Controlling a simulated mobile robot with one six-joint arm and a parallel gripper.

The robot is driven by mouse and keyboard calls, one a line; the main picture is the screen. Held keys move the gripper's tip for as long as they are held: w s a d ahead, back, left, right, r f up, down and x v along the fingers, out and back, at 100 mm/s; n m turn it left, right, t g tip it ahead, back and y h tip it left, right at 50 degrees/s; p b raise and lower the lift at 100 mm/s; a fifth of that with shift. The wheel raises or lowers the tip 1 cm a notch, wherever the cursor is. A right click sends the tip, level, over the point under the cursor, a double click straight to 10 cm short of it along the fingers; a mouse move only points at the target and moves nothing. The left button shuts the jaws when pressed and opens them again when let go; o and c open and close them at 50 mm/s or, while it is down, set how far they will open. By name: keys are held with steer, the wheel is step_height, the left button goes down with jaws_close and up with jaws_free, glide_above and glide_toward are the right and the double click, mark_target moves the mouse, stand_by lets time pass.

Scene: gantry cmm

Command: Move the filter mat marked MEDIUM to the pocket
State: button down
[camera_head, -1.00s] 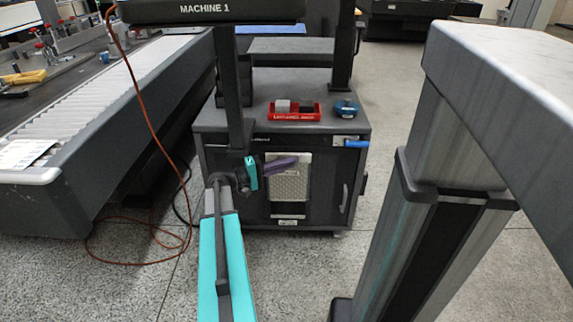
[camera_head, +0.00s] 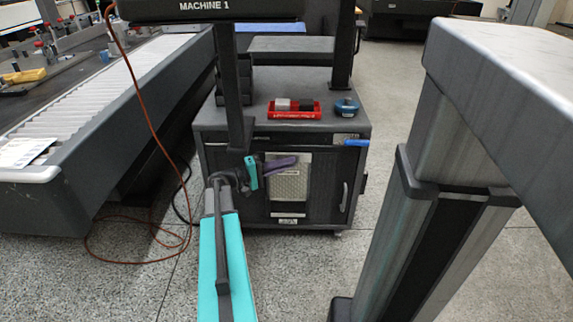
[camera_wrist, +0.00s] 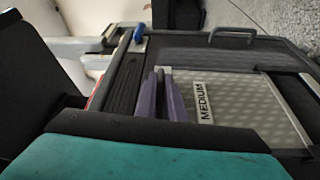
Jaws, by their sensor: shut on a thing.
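The filter mat (camera_head: 290,186) is a pale, dotted rectangle upright against the dark front of the cabinet (camera_head: 328,200). In the wrist view the mat (camera_wrist: 250,100) carries a white label reading MEDIUM. My gripper (camera_head: 294,160) has purple fingers and reaches the mat's upper part from the left. In the wrist view my gripper (camera_wrist: 168,92) is shut at the mat's edge beside the label; the gripped edge itself is mostly hidden by the fingers. A white strip shows below the mat on the cabinet front. I cannot clearly make out the pocket.
On the cabinet top are a red tray (camera_head: 292,115) with small blocks and a blue round object (camera_head: 346,107). A blue handle (camera_head: 356,143) projects at the top right edge.

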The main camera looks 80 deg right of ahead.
step_height(320, 180, down, 8)
steer(key=b, duration=0.4)
steer(key=shift+f, duration=0.15)
stand_by(4.7)
steer(key=c, duration=1.8)
jaws_free()
steer(key=shift+o, duration=0.2)
steer(key=shift+w, duration=0.1)
steer(key=p+v, duration=0.4)
steer(key=v, duration=0.9)
steer(key=shift+w+a, duration=0.25)
